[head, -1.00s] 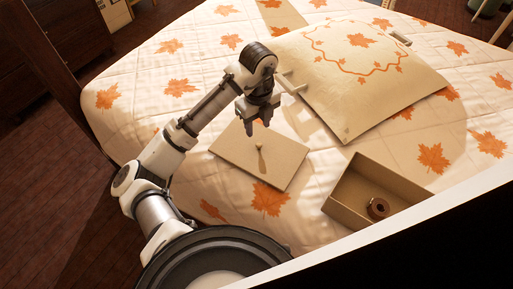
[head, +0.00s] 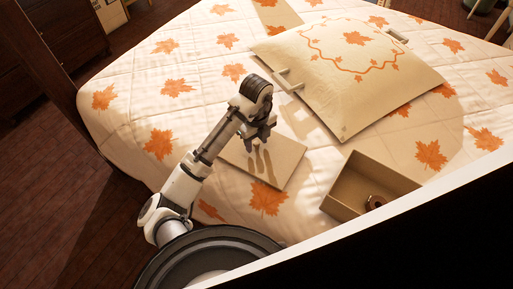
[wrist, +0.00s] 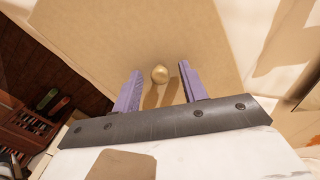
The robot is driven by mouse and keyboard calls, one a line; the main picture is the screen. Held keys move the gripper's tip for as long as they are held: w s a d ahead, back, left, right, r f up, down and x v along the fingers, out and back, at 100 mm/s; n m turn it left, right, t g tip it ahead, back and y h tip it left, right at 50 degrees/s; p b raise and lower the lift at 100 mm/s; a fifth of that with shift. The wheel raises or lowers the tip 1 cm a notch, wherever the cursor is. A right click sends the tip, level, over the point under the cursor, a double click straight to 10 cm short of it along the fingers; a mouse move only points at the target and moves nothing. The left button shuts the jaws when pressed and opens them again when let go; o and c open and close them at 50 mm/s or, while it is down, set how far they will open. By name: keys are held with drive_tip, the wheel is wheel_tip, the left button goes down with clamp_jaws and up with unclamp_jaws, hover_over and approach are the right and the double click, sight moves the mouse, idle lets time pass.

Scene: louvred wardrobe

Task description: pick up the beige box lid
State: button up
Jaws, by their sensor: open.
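The beige box lid (head: 280,163) lies flat on the bed, left of the open box. It fills much of the wrist view (wrist: 120,35). A small round knob (wrist: 160,73) stands on the lid. My gripper (wrist: 158,85) is open, with its two purple fingers apart on either side of the knob in the wrist view. In the head view my gripper (head: 259,147) is over the lid and hides its upper left part and the knob. I cannot tell how far the fingertips are above the lid.
The open beige box (head: 346,190) stands right of the lid with a brown round item (head: 374,201) in it. A large pillow (head: 345,75) lies behind. A small pale handle-like object (head: 289,79) sits at the pillow's left edge. The quilt (head: 130,110) left of the arm is clear.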

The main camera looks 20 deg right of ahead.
clamp_jaws()
drive_tip(key=shift+r, duration=0.15)
